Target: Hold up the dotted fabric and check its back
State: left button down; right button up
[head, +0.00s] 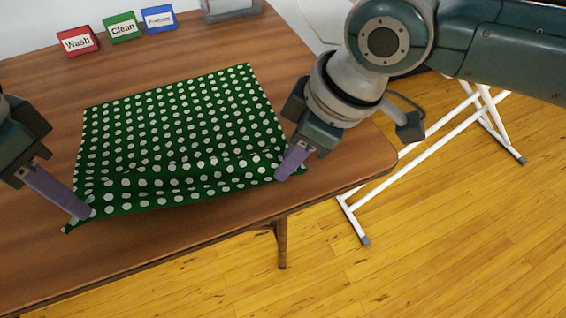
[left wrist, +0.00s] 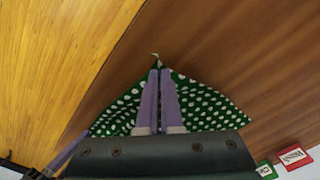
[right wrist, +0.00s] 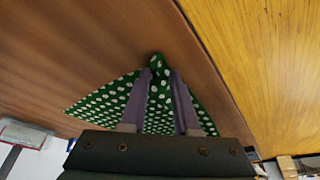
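The dotted fabric (head: 175,130) is green with white dots and lies over the table, its near edge sagging and rippled between my grippers. My left gripper (head: 82,212) is at its near left corner. In the left wrist view its fingers (left wrist: 160,75) are nearly together on the cloth, and the corner tip sticks out past them. My right gripper (head: 281,176) is at the near right corner. In the right wrist view its fingers (right wrist: 160,78) stand apart, with green cloth (right wrist: 157,62) showing between and beyond the tips. The fabric's underside is hidden.
The brown table (head: 190,228) has bare wood around the cloth. At the back stand a red Wash sign (head: 77,41), a green Clean sign (head: 123,28), a blue sign (head: 159,19) and a grey container (head: 230,10). A white folding rack (head: 430,150) stands on the floor at right.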

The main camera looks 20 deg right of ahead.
jog(key=shift+f, duration=0.1)
jog(key=c, duration=0.4)
jog(key=shift+d, duration=0.1)
grip_shut()
jog(key=shift+r, duration=2.55)
